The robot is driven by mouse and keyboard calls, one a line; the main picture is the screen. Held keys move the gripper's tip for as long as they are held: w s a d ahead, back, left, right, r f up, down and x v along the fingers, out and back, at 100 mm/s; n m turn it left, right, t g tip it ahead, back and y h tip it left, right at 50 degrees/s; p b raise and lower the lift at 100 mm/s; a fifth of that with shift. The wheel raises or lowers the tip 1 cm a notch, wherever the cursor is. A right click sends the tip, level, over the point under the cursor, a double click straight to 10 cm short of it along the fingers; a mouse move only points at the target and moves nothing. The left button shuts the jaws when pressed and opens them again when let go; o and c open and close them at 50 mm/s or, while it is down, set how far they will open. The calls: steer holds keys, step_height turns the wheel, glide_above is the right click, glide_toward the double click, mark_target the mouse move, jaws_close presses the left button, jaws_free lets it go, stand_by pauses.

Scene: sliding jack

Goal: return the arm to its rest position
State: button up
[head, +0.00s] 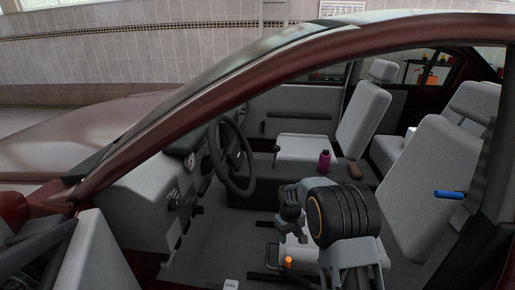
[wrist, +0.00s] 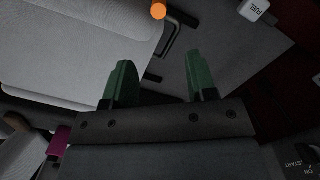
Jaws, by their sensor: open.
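My gripper (wrist: 160,85) shows in the wrist view as two green fingers standing well apart, with nothing between them. In the head view my arm reaches into the car through the open door side, and its dark wrist joint hides part of the front seat. The gripper end (head: 291,215) hangs over the floor in front of that seat, beside the orange-tipped lever (head: 288,262). The orange tip also shows at the top of the wrist view (wrist: 158,10).
The steering wheel (head: 231,157) and dashboard are left of my arm. A pink bottle (head: 324,160) stands by the far seat. A blue handle (head: 449,195) is at the near seat's right. The red door frame arches overhead. A FUEL-labelled part (wrist: 256,12) is near the sill.

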steer(key=s+r+m+t+p, duration=0.2)
steer(key=s+r+p, duration=0.6)
steer(key=s+r, duration=0.4)
steer(key=s+r+m+t+p, duration=0.2)
steer(key=s+r+p, duration=0.6)
steer(key=r, duration=1.3)
steer(key=s, duration=0.3)
steer(key=shift+s+d+r+m+p, duration=0.25)
steer(key=shift+s+d+m+p, duration=0.05)
steer(key=shift+s+d+p, duration=0.1)
